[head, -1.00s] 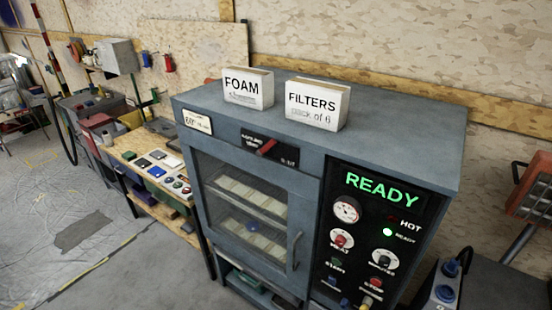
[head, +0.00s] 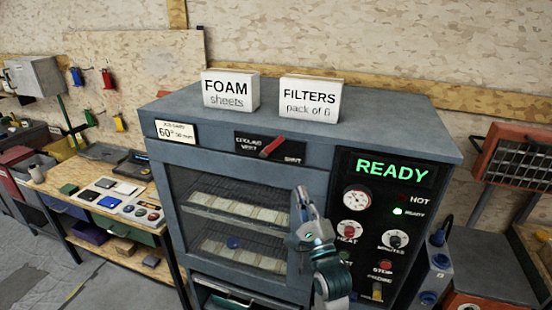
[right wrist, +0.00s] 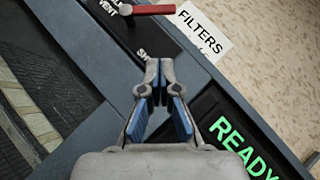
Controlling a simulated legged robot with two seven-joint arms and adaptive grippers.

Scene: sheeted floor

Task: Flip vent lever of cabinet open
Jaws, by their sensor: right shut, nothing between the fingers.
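The grey cabinet (head: 240,162) stands ahead with a glass door and a black control panel reading READY. Its red vent lever (head: 272,146) sits on a black label plate above the door, tilted with its upper end to the right. In the right wrist view the lever (right wrist: 148,10) lies at the top, beyond the fingertips. My right gripper (head: 300,192) is in front of the door's right side, below and right of the lever. In the right wrist view the right gripper (right wrist: 158,66) is shut and empty, apart from the lever. My left gripper is not in view.
A FOAM box (head: 230,92) and a FILTERS box (head: 310,98) stand on the cabinet top. A workbench (head: 90,205) with small items is at left. An orange heater-like unit (head: 515,158) stands at right. Floor shows at lower left.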

